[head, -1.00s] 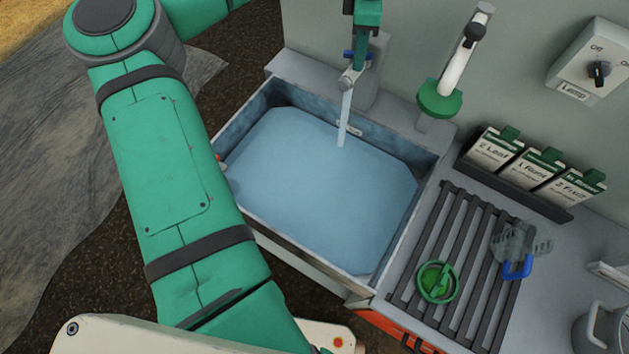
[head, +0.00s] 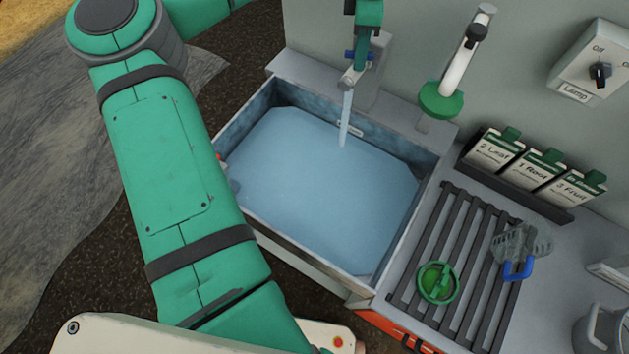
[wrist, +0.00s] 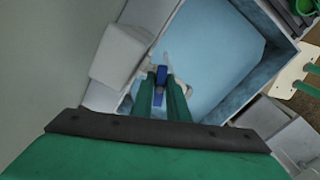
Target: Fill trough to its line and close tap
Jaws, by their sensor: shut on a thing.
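The trough (head: 262,106) holds a wide pool of pale blue water (head: 320,190). A small pale plate (head: 350,129) is on its far inner wall, close above the water; any mark on it is too small to read. The tap (head: 352,77) is over the far edge, and a stream of water (head: 345,112) runs from it into the trough. My gripper (wrist: 160,75) is shut on the tap's blue handle (wrist: 159,90), seen between the green fingers in the wrist view. In the head view the fingers partly hide the handle.
A slatted rack (head: 455,230) right of the trough holds a green round item (head: 437,282) and a blue-handled clear item (head: 520,265). Labelled packets (head: 540,170) and a lamp switch (head: 600,72) are behind.

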